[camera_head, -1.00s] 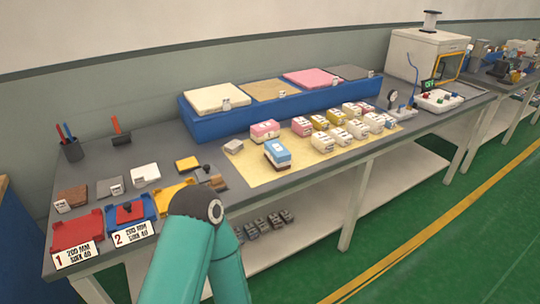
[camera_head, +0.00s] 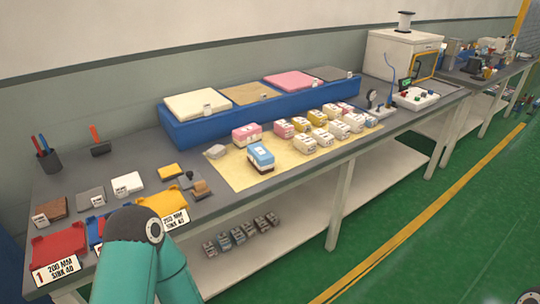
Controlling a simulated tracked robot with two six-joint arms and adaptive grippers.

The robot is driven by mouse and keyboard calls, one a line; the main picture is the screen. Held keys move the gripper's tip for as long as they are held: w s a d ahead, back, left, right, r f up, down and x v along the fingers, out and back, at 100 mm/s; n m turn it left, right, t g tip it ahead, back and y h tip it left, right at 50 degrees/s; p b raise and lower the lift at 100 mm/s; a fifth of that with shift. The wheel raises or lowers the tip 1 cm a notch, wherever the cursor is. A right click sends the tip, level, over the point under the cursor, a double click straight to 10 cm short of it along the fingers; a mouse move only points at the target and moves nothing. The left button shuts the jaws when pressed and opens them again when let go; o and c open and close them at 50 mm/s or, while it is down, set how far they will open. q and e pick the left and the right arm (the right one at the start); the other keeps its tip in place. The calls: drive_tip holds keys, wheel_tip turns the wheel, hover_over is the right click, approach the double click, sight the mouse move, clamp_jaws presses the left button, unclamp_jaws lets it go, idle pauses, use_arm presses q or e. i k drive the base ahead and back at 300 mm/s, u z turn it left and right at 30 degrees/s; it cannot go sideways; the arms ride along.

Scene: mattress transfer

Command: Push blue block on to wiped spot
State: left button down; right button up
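The blue block (camera_head: 261,157), blue with white, stands at the front of a pale yellow mat (camera_head: 229,175) on the grey workbench. A pink-and-white block (camera_head: 246,134) is just behind it, and several pink, yellow and cream blocks stand to its right. I cannot make out a distinct wiped spot on the mat or bench. One teal arm of mine rises at the lower left and covers part of the coloured trays. Neither gripper shows, so their positions and openings are hidden. Nothing is seen touching the blue block.
A blue riser (camera_head: 262,118) carrying flat pads runs along the back. Red and yellow trays (camera_head: 163,205) with number cards, small samples and a wooden-based stamp (camera_head: 202,190) lie at the left. A control panel (camera_head: 413,98) stands right. Bare bench lies along the mat's front edge.

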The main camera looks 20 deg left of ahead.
sight(261, 158)
drive_tip(key=i, duration=0.9)
